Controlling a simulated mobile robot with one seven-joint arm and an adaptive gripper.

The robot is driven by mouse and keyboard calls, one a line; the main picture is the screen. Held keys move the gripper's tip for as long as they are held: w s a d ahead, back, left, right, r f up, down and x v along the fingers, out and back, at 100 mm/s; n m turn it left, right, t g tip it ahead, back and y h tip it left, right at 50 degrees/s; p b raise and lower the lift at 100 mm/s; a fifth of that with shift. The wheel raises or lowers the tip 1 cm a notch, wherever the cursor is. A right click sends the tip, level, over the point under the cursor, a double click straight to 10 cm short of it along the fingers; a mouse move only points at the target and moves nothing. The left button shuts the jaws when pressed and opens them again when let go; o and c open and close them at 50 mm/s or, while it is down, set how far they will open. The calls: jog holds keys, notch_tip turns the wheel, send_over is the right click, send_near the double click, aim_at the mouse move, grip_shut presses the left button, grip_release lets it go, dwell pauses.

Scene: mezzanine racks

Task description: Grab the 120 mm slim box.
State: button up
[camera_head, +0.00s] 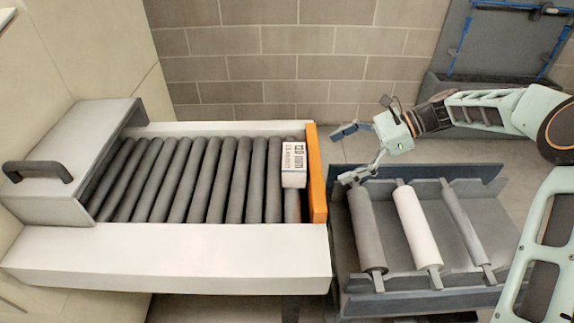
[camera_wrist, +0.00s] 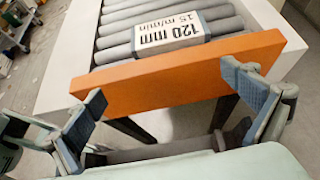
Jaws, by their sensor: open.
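The slim box (camera_head: 293,163) is white with black print reading "120 mm" and lies on the rollers at the right end of the conveyor, just left of the orange end stop (camera_head: 316,172). In the wrist view the box (camera_wrist: 170,34) lies behind the orange stop (camera_wrist: 175,75), its printed face up. My gripper (camera_head: 345,155) is open and empty, to the right of the orange stop and apart from the box. In the wrist view its two fingers (camera_wrist: 165,105) stand wide apart on the near side of the stop, the right finger close to it.
The roller conveyor (camera_head: 165,250) has pale side rails and a grey hood (camera_head: 70,150) with a black handle at left. A grey rack (camera_head: 415,283) below my arm holds one white and two grey rollers. A block wall (camera_head: 290,50) stands behind. The rollers left of the box are clear.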

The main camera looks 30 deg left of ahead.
aim_at(296, 156)
jog(key=s+a, duration=0.1)
jog(key=a, duration=0.2)
jog(key=s+a+f+y, duration=0.1)
jog(key=a, duration=0.3)
jog(key=s+a+y, duration=0.1)
jog(key=a, duration=0.2)
jog(key=shift+s+a+f+m+g+b, duration=0.15)
jog(key=shift+a+f+m+g+b, duration=0.15)
jog(key=shift+f, duration=0.1)
jog(key=c, duration=1.2)
jog(key=shift+c, duration=0.2)
